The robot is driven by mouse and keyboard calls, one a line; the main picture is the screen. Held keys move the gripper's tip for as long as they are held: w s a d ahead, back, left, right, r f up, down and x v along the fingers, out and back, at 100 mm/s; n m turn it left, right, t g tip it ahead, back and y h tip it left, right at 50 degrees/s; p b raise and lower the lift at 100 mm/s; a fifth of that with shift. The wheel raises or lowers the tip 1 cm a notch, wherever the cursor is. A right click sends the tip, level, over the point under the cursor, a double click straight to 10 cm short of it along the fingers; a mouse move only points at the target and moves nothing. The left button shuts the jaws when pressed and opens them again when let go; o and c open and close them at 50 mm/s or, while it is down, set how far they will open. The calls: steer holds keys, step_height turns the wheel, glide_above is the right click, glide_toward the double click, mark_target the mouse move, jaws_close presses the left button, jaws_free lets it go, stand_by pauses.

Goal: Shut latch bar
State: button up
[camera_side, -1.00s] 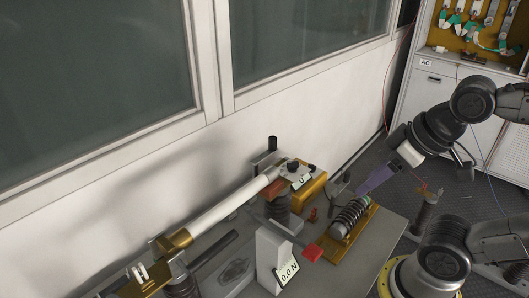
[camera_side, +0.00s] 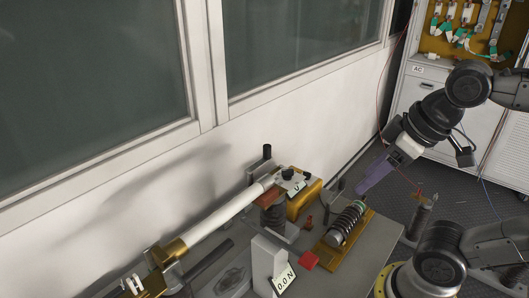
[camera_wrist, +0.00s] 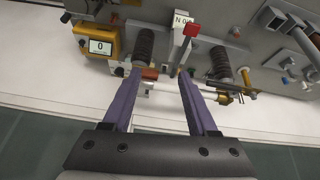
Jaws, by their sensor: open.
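My gripper (camera_side: 361,190) hangs in the air above the right end of the test bench. In the wrist view its two purple fingers (camera_wrist: 160,73) are spread apart with nothing held between them. A white fuse tube (camera_side: 222,215) lies across the bench between a brass end clamp (camera_side: 168,252) at the left and a block on a ribbed insulator (camera_side: 273,214) at the right. I cannot tell for sure which part is the latch bar. A red-ended lever (camera_side: 309,261) stands beside the force gauge (camera_side: 283,280); its red end (camera_wrist: 191,29) also shows in the wrist view.
A yellow meter (camera_side: 304,197) reading 0 stands at the back right of the bench. A coil on a brass base (camera_side: 346,225) is below my gripper. The white wall (camera_side: 115,215) runs close behind the bench. A cabinet (camera_side: 428,90) stands at the far right.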

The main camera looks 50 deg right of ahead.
steer(key=w+d+r+n+g, duration=0.1)
steer(key=w+r+n, duration=0.1)
steer(key=w+r, duration=0.75)
steer(key=g, duration=0.4)
glide_above(267, 145)
step_height(267, 145, down, 7)
step_height(267, 145, down, 14)
steer(key=shift+s+r, duration=0.15)
steer(key=shift+r, duration=0.1)
jaws_close()
steer(key=shift+r, duration=0.1)
